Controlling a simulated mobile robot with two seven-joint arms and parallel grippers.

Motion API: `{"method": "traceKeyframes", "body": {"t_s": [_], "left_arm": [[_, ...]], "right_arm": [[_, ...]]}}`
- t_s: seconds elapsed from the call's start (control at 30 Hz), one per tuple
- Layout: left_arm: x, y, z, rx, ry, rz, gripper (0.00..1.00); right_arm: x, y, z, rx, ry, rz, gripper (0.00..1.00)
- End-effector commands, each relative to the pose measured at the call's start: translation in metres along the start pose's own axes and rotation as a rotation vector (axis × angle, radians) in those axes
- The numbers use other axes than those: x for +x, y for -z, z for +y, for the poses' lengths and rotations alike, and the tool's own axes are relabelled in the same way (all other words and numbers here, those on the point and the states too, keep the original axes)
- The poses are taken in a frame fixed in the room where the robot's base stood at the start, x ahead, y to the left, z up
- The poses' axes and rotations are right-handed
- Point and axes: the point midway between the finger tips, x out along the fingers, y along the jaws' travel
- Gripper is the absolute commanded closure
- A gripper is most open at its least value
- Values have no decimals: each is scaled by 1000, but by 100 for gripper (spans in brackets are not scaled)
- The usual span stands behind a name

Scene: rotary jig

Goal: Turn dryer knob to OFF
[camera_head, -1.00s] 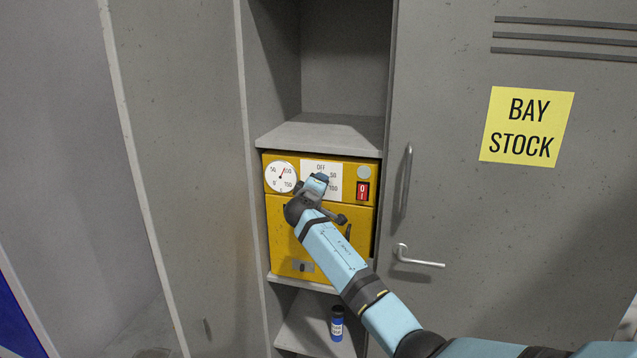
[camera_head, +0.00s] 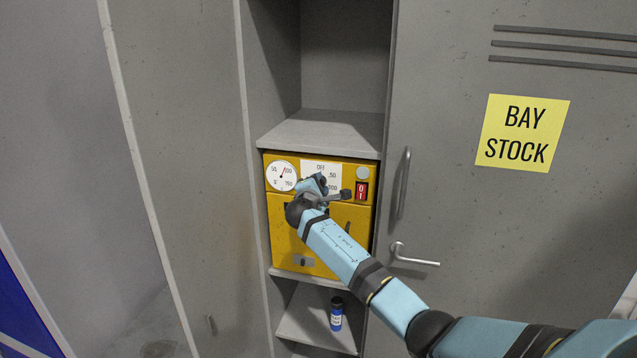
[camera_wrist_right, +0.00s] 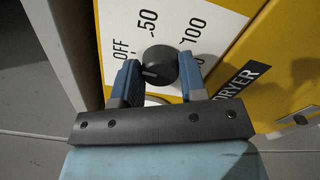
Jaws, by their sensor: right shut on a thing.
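The yellow dryer (camera_head: 290,235) sits on a shelf in the locker. Its white dial plate (camera_head: 320,168) reads OFF, 50 and 100. The black round knob (camera_wrist_right: 162,64) shows on that plate in the right wrist view; in the head view my gripper hides it. A short pale mark shows on the knob's left part, on the side of OFF; its exact aim is hard to tell. My right gripper (camera_head: 320,182) is at the plate, and its blue fingers (camera_wrist_right: 158,74) are shut on the knob, one on each side. My left gripper is not in view.
A round gauge (camera_head: 281,176) is left of the plate and a red switch (camera_head: 362,191) right of it. A blue bottle (camera_head: 336,314) stands on the shelf below. A grey door with a handle (camera_head: 412,256) is to the right.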

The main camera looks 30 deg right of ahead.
Motion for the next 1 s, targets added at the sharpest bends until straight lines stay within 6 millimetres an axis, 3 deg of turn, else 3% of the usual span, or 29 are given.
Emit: {"method": "traceKeyframes", "body": {"t_s": [0.73, 0.77, 0.83, 0.87, 1.0], "left_arm": [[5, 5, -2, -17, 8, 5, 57], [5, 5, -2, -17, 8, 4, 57], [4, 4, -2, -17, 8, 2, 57], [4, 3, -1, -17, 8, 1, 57], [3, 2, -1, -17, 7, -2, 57]], "right_arm": [[0, 1, 0, -87, 1, 1, 85], [0, 1, 0, -87, 1, 1, 57], [0, 1, 0, -87, 1, 1, 41], [0, 0, 0, -87, 1, 1, 36], [0, 0, 0, -86, 0, 0, 36]]}}
